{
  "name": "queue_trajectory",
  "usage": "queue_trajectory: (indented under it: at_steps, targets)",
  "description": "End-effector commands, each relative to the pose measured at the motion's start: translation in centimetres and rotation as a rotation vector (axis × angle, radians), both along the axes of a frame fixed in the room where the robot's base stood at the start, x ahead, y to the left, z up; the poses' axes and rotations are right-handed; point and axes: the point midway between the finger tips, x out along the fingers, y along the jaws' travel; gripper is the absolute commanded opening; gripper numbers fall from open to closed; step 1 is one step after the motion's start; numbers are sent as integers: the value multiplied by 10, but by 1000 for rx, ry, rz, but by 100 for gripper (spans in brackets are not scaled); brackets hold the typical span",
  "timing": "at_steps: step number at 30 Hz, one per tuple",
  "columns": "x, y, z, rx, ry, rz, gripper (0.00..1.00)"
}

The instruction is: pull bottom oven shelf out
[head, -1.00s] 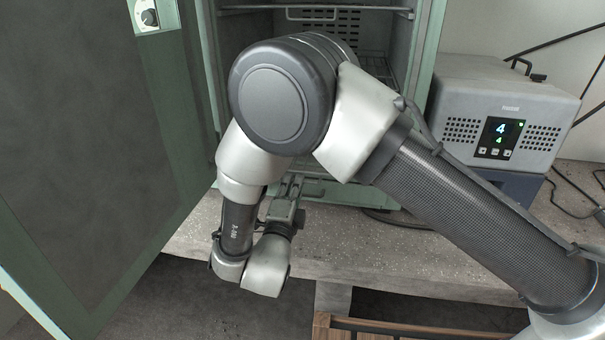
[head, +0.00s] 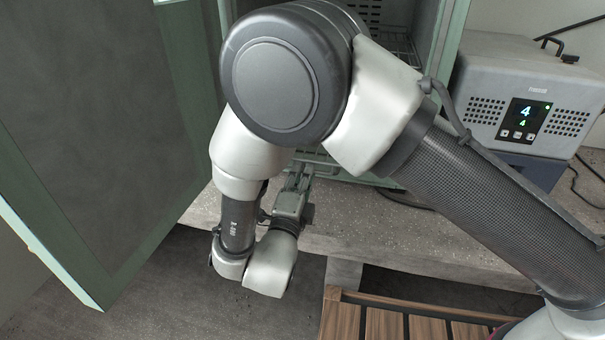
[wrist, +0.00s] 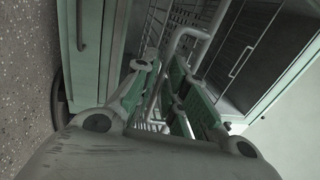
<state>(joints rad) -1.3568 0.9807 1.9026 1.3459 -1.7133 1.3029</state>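The green oven (head: 452,50) stands open on the bench. Inside, part of a wire shelf (head: 318,155) shows low behind my arm. In the wrist view, a pale bent shelf handle (wrist: 188,34) stands out from wire racking (wrist: 158,24). My gripper (wrist: 161,68) has its two green-padded fingers apart, with the handle's bar running between them. I cannot tell whether either pad touches it. In the head view my gripper (head: 296,178) points at the oven's lower opening. My arm hides most of the oven's inside.
The oven door (head: 100,130) is swung wide open at left. A grey control box (head: 530,95) stands at right. The concrete bench (head: 370,225) is clear in front of the oven. A slatted wooden piece (head: 395,322) lies low at front.

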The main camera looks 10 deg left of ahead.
Motion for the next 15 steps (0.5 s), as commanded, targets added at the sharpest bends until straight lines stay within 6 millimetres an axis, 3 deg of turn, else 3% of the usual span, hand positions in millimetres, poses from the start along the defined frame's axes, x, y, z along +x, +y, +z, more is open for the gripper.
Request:
queue_trajectory:
  at_steps: [9,15]
  targets:
    - [-3,1,0,1,-1,1,15]
    - [-32,2,-6,0,-2,4,15]
